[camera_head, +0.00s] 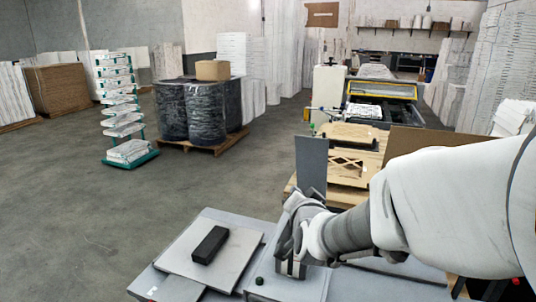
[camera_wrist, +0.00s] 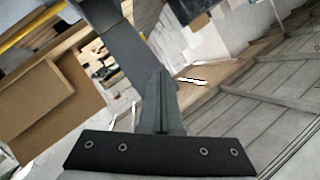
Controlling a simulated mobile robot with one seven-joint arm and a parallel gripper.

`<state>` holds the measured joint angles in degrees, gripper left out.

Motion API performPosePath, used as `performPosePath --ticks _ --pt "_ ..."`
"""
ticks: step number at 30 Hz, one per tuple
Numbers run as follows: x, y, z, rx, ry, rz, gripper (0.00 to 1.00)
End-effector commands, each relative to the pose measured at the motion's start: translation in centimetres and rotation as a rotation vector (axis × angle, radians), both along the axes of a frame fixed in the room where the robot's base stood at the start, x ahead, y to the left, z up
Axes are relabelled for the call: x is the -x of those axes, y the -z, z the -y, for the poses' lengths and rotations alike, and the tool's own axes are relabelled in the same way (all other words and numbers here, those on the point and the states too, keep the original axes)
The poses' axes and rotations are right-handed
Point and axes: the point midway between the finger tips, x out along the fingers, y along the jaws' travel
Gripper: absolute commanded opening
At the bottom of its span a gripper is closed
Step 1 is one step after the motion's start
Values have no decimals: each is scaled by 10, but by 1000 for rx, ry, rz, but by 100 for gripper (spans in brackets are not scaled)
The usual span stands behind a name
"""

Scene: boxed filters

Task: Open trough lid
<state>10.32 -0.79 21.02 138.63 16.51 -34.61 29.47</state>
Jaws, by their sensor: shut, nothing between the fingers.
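A grey box-like unit (camera_head: 290,284) stands at the bottom centre of the head view, with a dark green round knob on its front left. A flat grey panel (camera_head: 312,162) stands upright just behind my gripper; I cannot tell whether it is the trough lid. My gripper (camera_head: 292,266) is low over the grey unit, its fingers pointing down. The wrist and hand hide much of the unit's top, so contact is unclear. In the wrist view the gripper fingers (camera_wrist: 162,100) are together with nothing between them.
A grey board (camera_head: 210,250) with a black block (camera_head: 209,245) lies to the left. A wooden work surface with cut wooden pieces (camera_head: 349,164) and a yellow-edged machine (camera_head: 383,91) are behind. Wrapped dark drums (camera_head: 172,112) stand on a pallet; the floor at left is open.

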Motion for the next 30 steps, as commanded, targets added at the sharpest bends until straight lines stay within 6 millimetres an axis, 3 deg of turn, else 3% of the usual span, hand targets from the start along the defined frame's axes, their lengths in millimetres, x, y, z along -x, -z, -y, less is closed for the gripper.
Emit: performPosePath --ticks 4,10,21,30 --pt "-20 7 -11 -158 50 128 0" --pt "-32 10 -15 -385 135 316 0" --pt "-14 13 3 -716 310 620 0" --pt "-13 8 13 -767 349 688 0"
